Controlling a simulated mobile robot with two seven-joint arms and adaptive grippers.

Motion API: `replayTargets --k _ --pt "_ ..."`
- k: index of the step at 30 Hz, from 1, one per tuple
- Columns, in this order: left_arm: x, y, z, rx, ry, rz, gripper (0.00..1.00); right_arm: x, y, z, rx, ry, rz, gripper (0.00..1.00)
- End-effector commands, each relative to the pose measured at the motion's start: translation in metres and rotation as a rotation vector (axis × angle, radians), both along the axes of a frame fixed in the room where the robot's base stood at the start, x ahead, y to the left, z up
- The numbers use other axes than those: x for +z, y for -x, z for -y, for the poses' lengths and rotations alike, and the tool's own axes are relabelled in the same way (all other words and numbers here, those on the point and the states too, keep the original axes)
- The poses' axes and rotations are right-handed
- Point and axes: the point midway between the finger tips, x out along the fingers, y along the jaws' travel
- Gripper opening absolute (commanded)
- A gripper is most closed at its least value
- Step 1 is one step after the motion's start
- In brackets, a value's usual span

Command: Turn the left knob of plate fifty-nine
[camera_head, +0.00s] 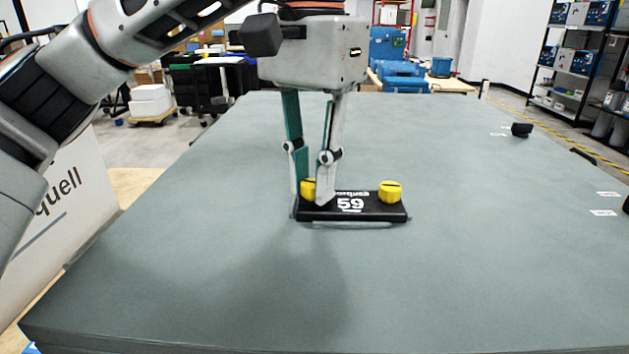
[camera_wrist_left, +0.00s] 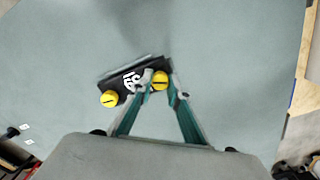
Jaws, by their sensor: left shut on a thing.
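Plate fifty-nine (camera_head: 352,208) is a black plate with a white "59", lying on the grey-green table. It also shows in the left wrist view (camera_wrist_left: 119,80). The left knob (camera_head: 308,189) is yellow, at the plate's left end; in the left wrist view (camera_wrist_left: 159,80) it sits between the fingertips. The right knob (camera_head: 390,192) is yellow and slotted, with nothing touching it; it also shows in the left wrist view (camera_wrist_left: 109,98). My left gripper (camera_head: 311,196) points down and is shut on the left knob, its fingers partly hiding it. My right gripper is not in view.
The table (camera_head: 450,280) is wide and clear around the plate. A small black object (camera_head: 521,130) and white labels (camera_head: 604,212) lie toward its right side. Shelves (camera_head: 575,60) and blue equipment stand beyond the table.

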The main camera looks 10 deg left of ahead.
Motion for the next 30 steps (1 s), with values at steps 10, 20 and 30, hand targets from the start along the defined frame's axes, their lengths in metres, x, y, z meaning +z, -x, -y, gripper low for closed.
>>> replayTargets --k 10,20,30 --pt "-0.0029 0.0008 0.0002 0.112 -0.005 -0.007 0.00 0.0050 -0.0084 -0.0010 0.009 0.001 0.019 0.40" --pt "-0.0018 0.0005 0.0000 0.133 -0.004 -0.005 0.00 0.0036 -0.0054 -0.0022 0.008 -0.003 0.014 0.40" --pt "-0.0007 0.0004 -0.0002 0.133 -0.003 -0.002 0.34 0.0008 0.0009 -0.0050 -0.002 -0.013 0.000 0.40"
